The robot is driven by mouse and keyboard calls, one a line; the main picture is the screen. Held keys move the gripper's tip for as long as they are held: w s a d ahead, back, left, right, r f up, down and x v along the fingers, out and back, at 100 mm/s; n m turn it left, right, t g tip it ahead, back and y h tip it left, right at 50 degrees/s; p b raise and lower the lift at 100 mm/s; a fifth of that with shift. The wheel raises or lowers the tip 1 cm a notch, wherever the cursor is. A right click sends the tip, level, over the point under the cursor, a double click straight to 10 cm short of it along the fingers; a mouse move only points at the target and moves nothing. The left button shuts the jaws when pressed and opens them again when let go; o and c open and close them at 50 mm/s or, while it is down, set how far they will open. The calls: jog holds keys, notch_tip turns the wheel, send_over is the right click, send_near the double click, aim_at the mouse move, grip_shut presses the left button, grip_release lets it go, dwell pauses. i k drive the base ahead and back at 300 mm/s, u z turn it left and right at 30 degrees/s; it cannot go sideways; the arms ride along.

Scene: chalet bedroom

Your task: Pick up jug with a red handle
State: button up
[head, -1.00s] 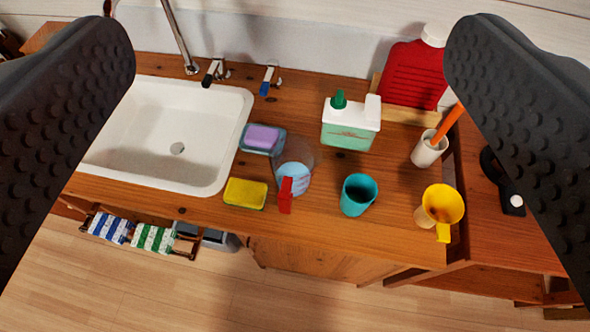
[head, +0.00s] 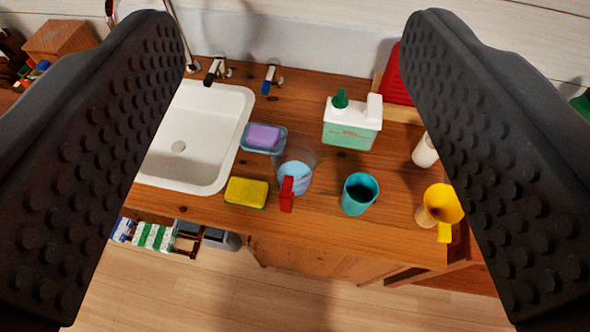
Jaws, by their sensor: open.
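The jug (head: 299,172) is clear and see-through with a red handle (head: 287,194) facing the front edge of the wooden counter. It stands in the middle of the head view, and its clear wall is hard to make out. My gripper (head: 298,170) is open, with one dark studded finger at the left and one at the right of the picture. The jug shows in the gap between them, farther off on the counter. Nothing is held.
A yellow sponge (head: 246,192) and a soap dish with purple soap (head: 264,138) are left of the jug. A teal cup (head: 359,194) and yellow jug (head: 441,204) are right. A white-and-green bottle (head: 351,122) stands behind. A white sink (head: 192,140) is at left.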

aim_at(294, 157)
jog(key=u, duration=2.4)
jog(key=k, duration=1.5)
jog(key=z, duration=1.1)
jog(key=i, duration=1)
jog(key=u, duration=0.05)
